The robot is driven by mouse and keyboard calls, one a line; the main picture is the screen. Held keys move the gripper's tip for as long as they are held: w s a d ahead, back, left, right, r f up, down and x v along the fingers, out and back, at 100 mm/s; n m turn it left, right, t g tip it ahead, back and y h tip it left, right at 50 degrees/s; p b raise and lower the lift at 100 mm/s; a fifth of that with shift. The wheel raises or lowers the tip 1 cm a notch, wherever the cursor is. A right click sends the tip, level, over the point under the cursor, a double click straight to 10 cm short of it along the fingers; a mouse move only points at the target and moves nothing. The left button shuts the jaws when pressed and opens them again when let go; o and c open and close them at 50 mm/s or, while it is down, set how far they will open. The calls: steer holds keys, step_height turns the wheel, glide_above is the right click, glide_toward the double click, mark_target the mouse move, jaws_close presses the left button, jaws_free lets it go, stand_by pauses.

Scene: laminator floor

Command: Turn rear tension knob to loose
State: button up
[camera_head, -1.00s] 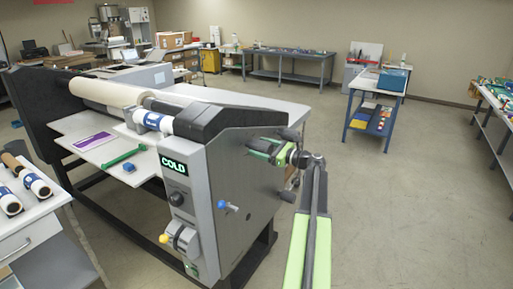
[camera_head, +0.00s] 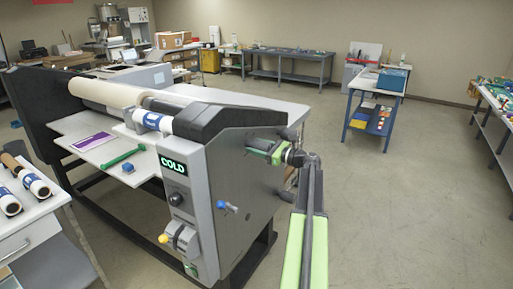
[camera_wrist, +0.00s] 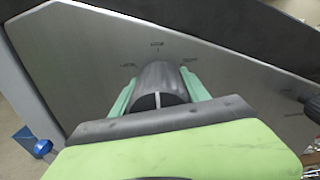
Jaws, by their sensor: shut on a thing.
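A dark round tension knob (camera_wrist: 158,76) with a white line on its end stands out from the grey side panel of the laminator (camera_wrist: 90,70). My gripper (camera_wrist: 160,92) is shut on this knob, with one green finger on each side. The white line looks nearly upright in the wrist view. Three small marks sit on the panel around the knob, too small to read. In the head view my gripper (camera_head: 262,149) reaches the upper side panel and hides the knob. I cannot tell from the pictures whether this is the rear one.
Another dark knob (camera_wrist: 313,104) stands at the right in the wrist view. A blue lever (camera_head: 228,207) projects from the panel. The front shows a green COLD display (camera_head: 173,165) and a yellow-tipped handle (camera_head: 164,239). The floor (camera_head: 400,220) at right is clear.

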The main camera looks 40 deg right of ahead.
steer(key=shift+n, duration=0.3)
steer(key=n, duration=0.9)
steer(key=shift+n, duration=2.3)
steer(key=o, duration=1.4)
steer(key=shift+c, duration=0.2)
